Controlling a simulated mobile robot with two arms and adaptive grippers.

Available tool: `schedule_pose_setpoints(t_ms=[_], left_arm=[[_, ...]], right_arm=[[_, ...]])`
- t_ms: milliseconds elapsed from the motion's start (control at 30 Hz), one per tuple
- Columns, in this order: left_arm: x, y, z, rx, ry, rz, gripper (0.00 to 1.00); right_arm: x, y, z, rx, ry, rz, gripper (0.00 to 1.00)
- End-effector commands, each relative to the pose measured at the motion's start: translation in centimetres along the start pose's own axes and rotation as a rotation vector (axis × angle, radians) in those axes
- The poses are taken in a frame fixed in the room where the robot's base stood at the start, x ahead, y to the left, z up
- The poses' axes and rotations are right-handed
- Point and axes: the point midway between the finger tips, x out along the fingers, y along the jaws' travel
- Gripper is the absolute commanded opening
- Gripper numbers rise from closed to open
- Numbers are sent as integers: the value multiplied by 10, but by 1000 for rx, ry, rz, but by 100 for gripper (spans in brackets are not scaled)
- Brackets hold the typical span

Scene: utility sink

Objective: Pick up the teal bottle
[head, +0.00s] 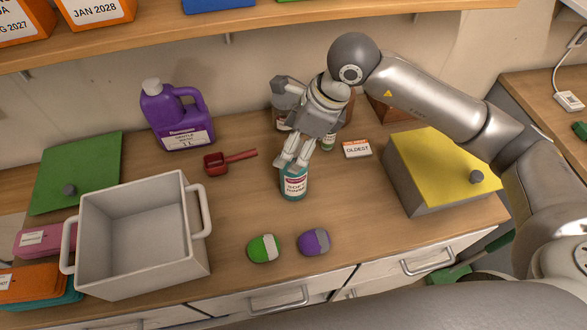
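The fingers are a little apart and hide the cap and neck. I cannot tell whether they press on the bottle or only stand around it. My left gripper is not in view.
A red scoop (217,163) and a purple jug (176,118) stand to the left. Dark bottles (281,122) are behind my gripper. An "OLDEST" card (356,149) and yellow-topped box (437,165) are right. Green (263,249) and purple (314,242) objects lie in front, beside a white bin (120,270).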

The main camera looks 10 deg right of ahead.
Motion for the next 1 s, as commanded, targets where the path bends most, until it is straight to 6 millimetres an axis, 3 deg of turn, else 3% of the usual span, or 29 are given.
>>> schedule_pose_setpoints(t_ms=[333, 633, 1000], left_arm=[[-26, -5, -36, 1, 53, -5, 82], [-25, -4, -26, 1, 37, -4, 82], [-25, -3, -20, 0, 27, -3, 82]], right_arm=[[41, 1, -5, 1, 2, 3, 83], [49, 0, -6, 0, 0, 1, 83], [48, 0, -6, 0, 0, 1, 37]])
